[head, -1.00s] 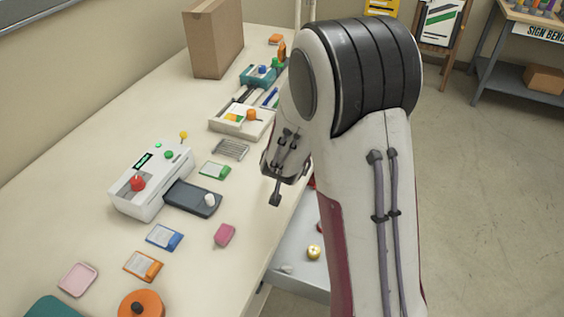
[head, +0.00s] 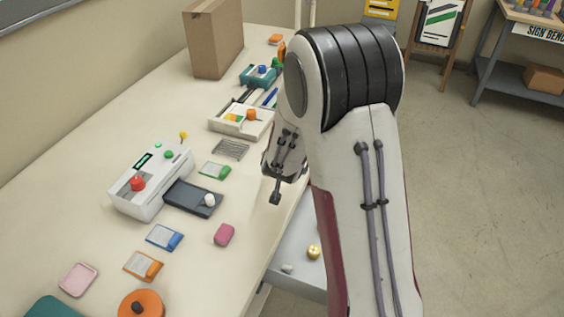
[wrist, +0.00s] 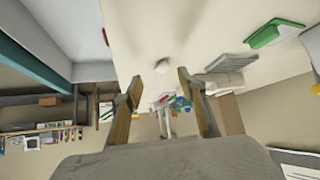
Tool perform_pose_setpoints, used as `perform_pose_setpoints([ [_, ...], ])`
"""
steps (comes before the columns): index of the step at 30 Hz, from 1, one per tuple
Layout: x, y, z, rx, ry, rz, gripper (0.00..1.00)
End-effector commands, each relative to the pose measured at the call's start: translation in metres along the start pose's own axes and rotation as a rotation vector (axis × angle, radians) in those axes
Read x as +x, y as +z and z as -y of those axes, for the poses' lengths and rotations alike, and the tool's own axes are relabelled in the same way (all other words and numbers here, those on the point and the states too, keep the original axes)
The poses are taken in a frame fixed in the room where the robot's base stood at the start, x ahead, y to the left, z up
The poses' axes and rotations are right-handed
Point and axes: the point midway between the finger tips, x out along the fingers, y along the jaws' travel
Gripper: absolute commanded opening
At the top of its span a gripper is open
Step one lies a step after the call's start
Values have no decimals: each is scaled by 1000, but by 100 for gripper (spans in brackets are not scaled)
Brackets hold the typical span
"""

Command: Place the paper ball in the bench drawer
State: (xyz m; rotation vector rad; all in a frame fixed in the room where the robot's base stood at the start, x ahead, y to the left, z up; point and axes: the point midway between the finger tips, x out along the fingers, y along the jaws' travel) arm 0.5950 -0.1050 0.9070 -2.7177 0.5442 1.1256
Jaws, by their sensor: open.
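A small whitish lump, which looks like the paper ball (wrist: 162,66), lies on the bench top in the wrist view, just beyond and between my fingertips. I cannot make it out in the head view, where my gripper and arm hide that part. My gripper (head: 276,197) is above the bench near its right edge. In the wrist view my gripper (wrist: 158,79) has its fingers apart with nothing between them. The bench drawer (head: 296,254) is pulled out below the bench's right edge, partly hidden by my arm. It holds a gold round piece (head: 313,252) and a small whitish piece (head: 287,268).
On the bench (head: 215,270) stand a white control box (head: 150,182) with a dark plate, a wire rack (head: 231,149), a green-edged card (head: 214,170), a pink block (head: 224,234) and an orange disc (head: 141,304). A cardboard box (head: 214,42) stands at the back. Open floor lies right.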

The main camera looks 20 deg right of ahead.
Motion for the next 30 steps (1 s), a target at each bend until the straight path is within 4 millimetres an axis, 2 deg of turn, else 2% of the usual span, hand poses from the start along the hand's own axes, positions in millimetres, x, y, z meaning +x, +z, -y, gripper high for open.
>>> perform_pose_setpoints([
  [8, 7, 0, 0, 0, 0, 0, 41],
  [24, 49, 0, 1, 1, 0, 2, 41],
  [30, 52, 0, 2, 1, -1, 0, 41],
])
